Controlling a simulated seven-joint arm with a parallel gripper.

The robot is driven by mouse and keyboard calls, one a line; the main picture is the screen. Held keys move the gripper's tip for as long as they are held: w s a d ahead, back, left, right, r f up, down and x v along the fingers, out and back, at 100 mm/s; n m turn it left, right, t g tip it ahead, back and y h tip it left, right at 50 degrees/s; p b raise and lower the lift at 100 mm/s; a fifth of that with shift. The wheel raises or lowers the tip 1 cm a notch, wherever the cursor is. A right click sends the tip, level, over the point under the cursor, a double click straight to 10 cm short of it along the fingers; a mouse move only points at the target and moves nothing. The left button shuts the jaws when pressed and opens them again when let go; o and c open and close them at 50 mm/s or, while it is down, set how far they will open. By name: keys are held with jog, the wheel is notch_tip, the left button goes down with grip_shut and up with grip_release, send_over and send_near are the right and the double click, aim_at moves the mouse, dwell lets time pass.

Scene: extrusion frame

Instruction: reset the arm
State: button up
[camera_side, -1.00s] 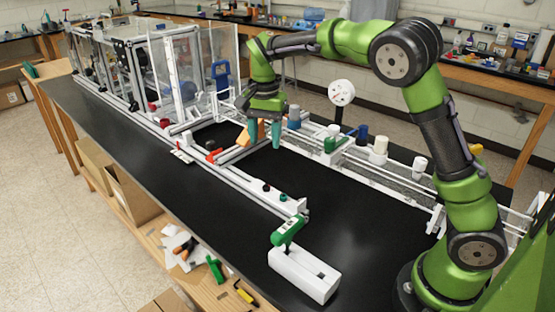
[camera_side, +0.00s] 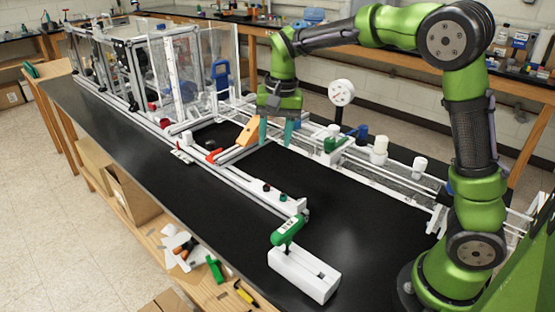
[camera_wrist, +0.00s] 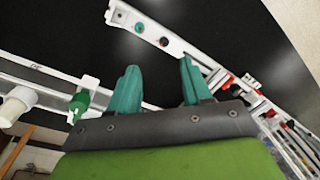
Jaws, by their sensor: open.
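My gripper (camera_side: 275,132) has teal fingers and hangs from my green arm above the extrusion frame (camera_side: 236,176). It points down, over the black bench top between the two long rails. The fingers are apart with nothing between them. In the wrist view the two teal fingers of my gripper (camera_wrist: 158,85) are also spread and empty. An orange block (camera_side: 249,131) stands on the frame's cross bar just left of the fingers and appears apart from them.
A round gauge (camera_side: 341,93) stands behind the rear rail. White and blue cylinders, including a white one (camera_side: 379,147), and a green valve handle (camera_side: 334,143) sit along that rail. A white block with a green handle (camera_side: 304,274) is at the front. The black bench top (camera_side: 350,215) is clear between.

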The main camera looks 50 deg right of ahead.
jog(key=s+a+r+n+t, duration=0.1)
jog(key=s+r+n+t, duration=0.1)
jog(key=s, duration=0.8)
jog(key=s+a+r+n+t+y, duration=0.1)
jog(key=s+a+r+n+t, duration=0.1)
jog(key=s, duration=0.7)
jog(key=shift+s+a+n+t, duration=0.2)
jog(key=shift+s+n+t, duration=0.2)
jog(key=shift+n+t, duration=0.5)
